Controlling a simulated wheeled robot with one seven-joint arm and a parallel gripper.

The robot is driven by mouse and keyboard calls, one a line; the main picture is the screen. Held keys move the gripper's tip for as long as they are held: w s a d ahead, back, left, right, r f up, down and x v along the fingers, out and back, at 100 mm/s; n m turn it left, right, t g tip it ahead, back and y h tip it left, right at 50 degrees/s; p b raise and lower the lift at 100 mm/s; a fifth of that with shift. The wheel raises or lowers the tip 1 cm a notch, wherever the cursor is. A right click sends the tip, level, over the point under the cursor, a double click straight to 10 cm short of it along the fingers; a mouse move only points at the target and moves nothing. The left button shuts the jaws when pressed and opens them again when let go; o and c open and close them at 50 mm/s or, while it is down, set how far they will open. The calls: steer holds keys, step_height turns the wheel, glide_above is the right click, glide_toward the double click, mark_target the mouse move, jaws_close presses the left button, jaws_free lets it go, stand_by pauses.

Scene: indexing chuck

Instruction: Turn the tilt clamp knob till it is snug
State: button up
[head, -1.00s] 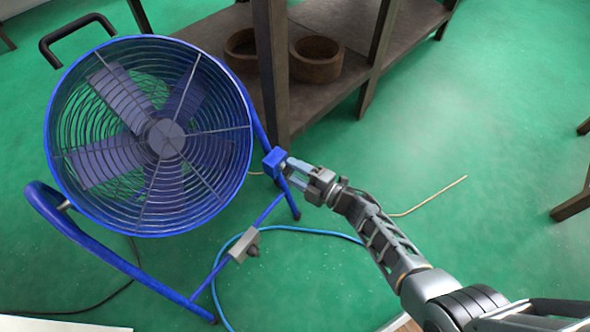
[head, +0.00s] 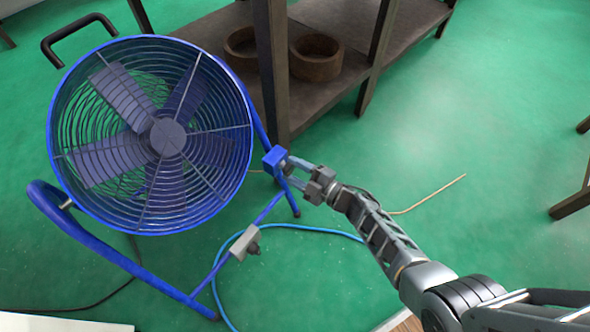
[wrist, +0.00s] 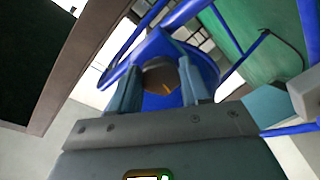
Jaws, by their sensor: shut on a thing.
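The blue drum fan (head: 168,137) stands tilted on its blue tubular frame (head: 110,255) at the left of the head view. A blue clamp block (head: 274,159) sits at the right side of the fan. My gripper (head: 288,170) reaches it from the right. In the wrist view, a dark, roundish knob (wrist: 162,78) with a small orange mark lies between the fingers of my gripper (wrist: 160,72), in front of the blue bracket (wrist: 160,45). The fingers are shut on the knob. The knob is mostly hidden in the head view.
A grey box (head: 245,243) is fixed on the lower frame bar. A blue hose (head: 310,229) and a tan cord (head: 440,188) lie on the green floor. A dark shelf (head: 340,80) with two round brown containers stands behind. Open floor lies to the right.

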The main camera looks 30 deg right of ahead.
steer(key=o, duration=1)
steer(key=shift+p+v, duration=1.1)
steer(key=shift+v, duration=2.85)
